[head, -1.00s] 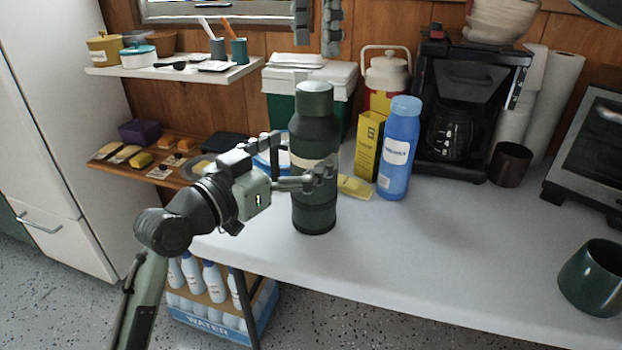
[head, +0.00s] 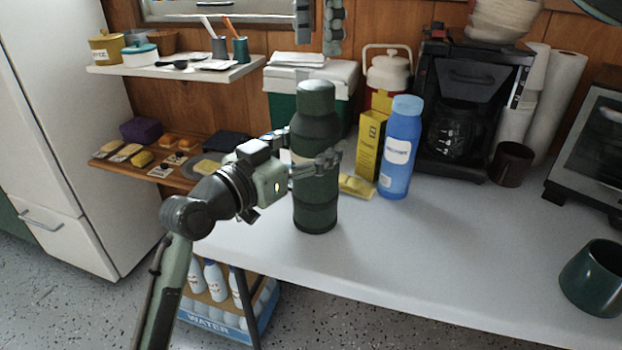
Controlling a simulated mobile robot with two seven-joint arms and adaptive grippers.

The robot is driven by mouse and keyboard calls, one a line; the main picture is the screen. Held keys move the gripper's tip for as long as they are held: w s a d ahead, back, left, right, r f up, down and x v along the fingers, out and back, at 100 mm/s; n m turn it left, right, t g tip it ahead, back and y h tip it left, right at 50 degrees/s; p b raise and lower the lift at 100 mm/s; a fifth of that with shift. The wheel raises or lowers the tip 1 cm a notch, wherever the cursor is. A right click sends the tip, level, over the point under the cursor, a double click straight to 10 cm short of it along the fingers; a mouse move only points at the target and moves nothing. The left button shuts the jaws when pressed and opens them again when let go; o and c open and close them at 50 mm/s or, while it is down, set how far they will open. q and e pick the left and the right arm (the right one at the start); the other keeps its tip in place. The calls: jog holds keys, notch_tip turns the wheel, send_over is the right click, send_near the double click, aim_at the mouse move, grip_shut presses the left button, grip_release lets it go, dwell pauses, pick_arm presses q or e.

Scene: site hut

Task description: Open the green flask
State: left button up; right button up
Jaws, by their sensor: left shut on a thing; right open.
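The green flask (head: 316,205) stands upright on the white counter (head: 400,255), near its left end. Its lid (head: 316,97) sits on top. My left gripper (head: 316,164) comes in from the left and is shut around the middle of the flask body, its fingers covering part of the pale band. My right gripper (head: 318,28) is at the top edge of the head view, above and behind the flask, open and empty. Its fingers hang down, apart from the lid.
A blue bottle (head: 401,150) and a yellow box (head: 369,145) stand just right of the flask. Behind are a cooler (head: 345,82), a jug (head: 388,72) and a coffee maker (head: 465,105). A dark green mug (head: 594,280) stands at the right. The counter's front middle is clear.

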aim_at(316, 84)
pick_arm(q)
grip_shut()
pick_arm(e)
jog(key=m, duration=0.8)
jog(key=shift+a, duration=0.15)
jog(key=m, duration=0.7)
jog(key=shift+s+m, duration=0.1)
jog(key=shift+m, duration=0.3)
jog(key=m, duration=1.5)
jog(key=shift+m, duration=0.3)
jog(key=m, duration=0.4)
jog(key=shift+m, duration=0.3)
jog(key=m, duration=0.4)
jog(key=shift+f+m, duration=0.3)
jog(key=shift+f, duration=0.05)
notch_tip(316, 84, down, 7)
jog(key=shift+f, duration=0.15)
